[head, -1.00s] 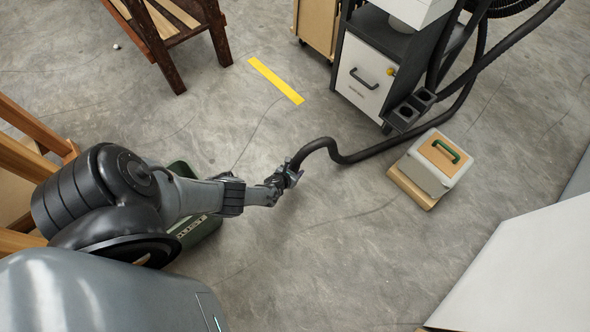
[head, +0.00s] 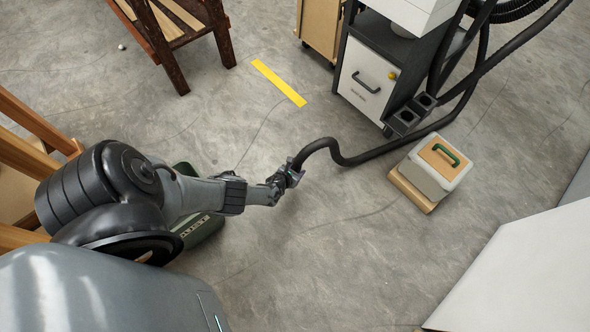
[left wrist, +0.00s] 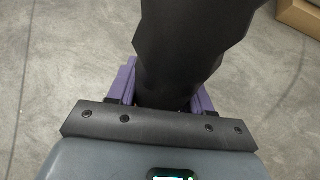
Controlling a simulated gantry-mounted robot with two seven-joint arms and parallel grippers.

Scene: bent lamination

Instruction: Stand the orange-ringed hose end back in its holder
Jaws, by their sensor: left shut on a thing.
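The black hose (head: 345,158) runs from the machine at the upper right, down and across the floor to my left gripper (head: 292,172). My left gripper is shut on the hose near its end. In the left wrist view the thick black hose (left wrist: 190,45) fills the space between the purple-edged fingers (left wrist: 165,92). No orange ring shows; the hose's tip is hidden at the gripper. My right gripper is not in view.
A white-fronted cabinet (head: 367,82) stands behind the holders. A grey case with a green handle (head: 437,168) sits below them on a tan base. A green box (head: 200,228) lies beside my left arm. A white panel (head: 525,275) is at the lower right.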

